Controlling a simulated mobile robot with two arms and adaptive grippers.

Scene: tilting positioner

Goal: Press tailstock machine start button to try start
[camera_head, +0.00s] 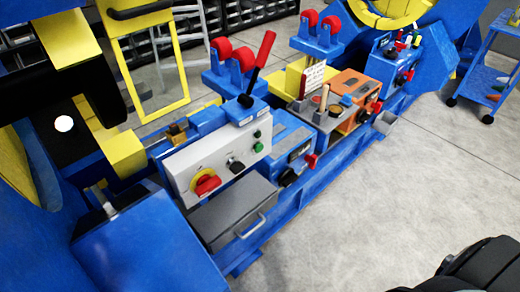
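A light grey control panel (219,158) is fixed on the front of the blue machine, left of the middle. A green button (258,147) sits near its right end, with a smaller green spot (257,134) above it. A black knob (235,165) is at the panel's middle. A red mushroom button on a yellow ring (206,184) is at its left end. I see no labels that I can read on the panel. Nothing touches the panel's controls. Neither of my grippers' fingertips shows in this view.
A grey drawer box with a handle (234,214) juts out under the panel. A red-knobbed lever (264,50) rises above it. Red rollers (232,60) stand behind. An orange box (354,90) is further right.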

